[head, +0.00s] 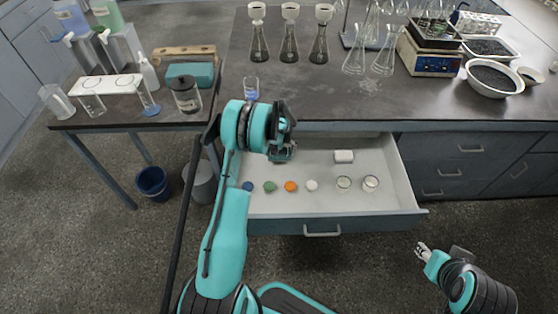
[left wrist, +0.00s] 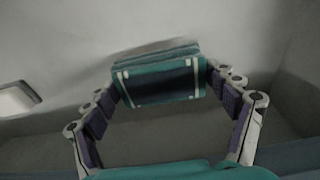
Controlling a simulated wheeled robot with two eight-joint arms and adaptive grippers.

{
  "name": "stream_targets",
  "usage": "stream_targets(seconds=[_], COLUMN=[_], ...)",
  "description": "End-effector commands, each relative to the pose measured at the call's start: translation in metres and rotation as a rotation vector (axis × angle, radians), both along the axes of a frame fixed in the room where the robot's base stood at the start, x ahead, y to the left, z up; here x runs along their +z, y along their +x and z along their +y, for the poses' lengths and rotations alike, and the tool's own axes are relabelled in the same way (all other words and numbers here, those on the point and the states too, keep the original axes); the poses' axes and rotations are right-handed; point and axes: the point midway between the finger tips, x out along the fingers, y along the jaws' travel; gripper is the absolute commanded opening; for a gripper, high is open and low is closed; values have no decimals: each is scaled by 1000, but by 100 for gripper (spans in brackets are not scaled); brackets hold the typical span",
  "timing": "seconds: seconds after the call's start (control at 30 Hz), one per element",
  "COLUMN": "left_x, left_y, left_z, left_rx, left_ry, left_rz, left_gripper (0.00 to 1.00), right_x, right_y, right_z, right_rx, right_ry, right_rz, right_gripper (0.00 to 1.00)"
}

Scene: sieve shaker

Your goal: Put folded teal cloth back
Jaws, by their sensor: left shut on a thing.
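The folded teal cloth (left wrist: 160,82) shows in the left wrist view as a layered teal bundle with a dark middle and pale bands near its ends. My left gripper (head: 281,152) is shut on it, with one finger at each end. In the head view the gripper is over the back left part of the open drawer (head: 405,185), and the cloth is mostly hidden by it. I cannot tell whether the cloth touches the drawer floor. My right gripper (head: 423,251) is at the lower right, away from the drawer; its opening is too small to judge.
The drawer holds a white block (head: 344,156), a row of small coloured items including an orange one (head: 291,186), and two round glass dishes (head: 371,183). Glassware and a scale (head: 430,60) stand on the bench above. A side table at left bears a teal block (head: 190,74).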

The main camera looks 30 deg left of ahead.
Motion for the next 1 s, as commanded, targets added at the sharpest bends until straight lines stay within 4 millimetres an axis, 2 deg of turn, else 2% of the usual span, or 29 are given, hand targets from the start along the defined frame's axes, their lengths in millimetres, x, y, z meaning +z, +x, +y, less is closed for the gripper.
stream_targets(seconds=[0.13,0.33,0.73,0.77,0.8,1.0], left_x=[-10,-41,-44,-44,-44,-44], left_y=[0,0,0,0,0,0], left_z=[2,2,2,2,2,2], left_rx=[-1,-1,-1,-1,-1,-1], left_ry=[-1,-1,-1,-1,-1,-1], left_rz=[0,0,0,0,0,0], left_gripper=[47,47,47,90,100,100], right_x=[-6,-22,-20,-20,-21,-21], right_y=[0,0,0,0,0,0], right_z=[0,0,0,0,0,0], right_rx=[0,0,0,0,0,0], right_ry=[0,0,0,0,0,0], right_rz=[0,0,0,0,0,0], right_gripper=[40,40,40,40,40,40])
